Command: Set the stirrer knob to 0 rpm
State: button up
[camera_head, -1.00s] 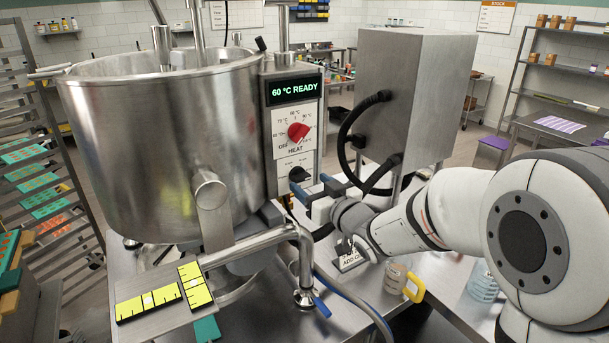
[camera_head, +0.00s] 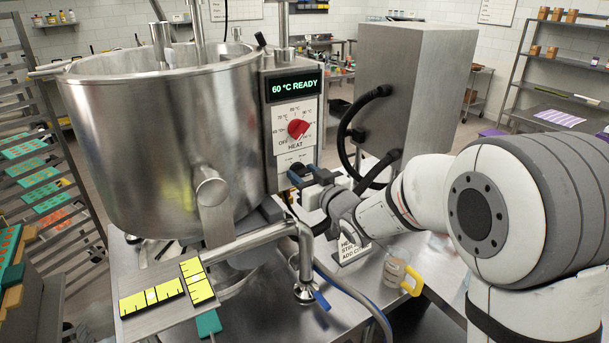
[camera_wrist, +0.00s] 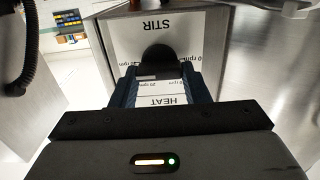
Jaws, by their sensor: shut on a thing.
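The stirrer knob (camera_wrist: 160,58) is black and rounded. In the wrist view it sits on the white STIR panel (camera_wrist: 125,32), which appears upside down. My gripper (camera_wrist: 161,88) is shut on the knob, with one blue finger on each side. The panel's 0 rpm mark shows at the right of the knob there; another rpm mark is partly covered at lower left. In the head view my gripper (camera_head: 305,173) is at the panel below the red heat knob (camera_head: 298,129), and the fingers mostly hide the stirrer knob. Its exact pointer direction cannot be read.
The display (camera_head: 295,87) reads 60 °C READY. The steel kettle (camera_head: 160,150) stands to the left and a steel box (camera_head: 420,90) with black hoses to the right. A jug with a yellow handle (camera_head: 411,282) and a small sign (camera_head: 350,248) sit below my arm.

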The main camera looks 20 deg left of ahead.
jog(key=shift+c, duration=1.4)
jog(key=shift+f+b, duration=0.15)
jog(key=shift+b, duration=0.25)
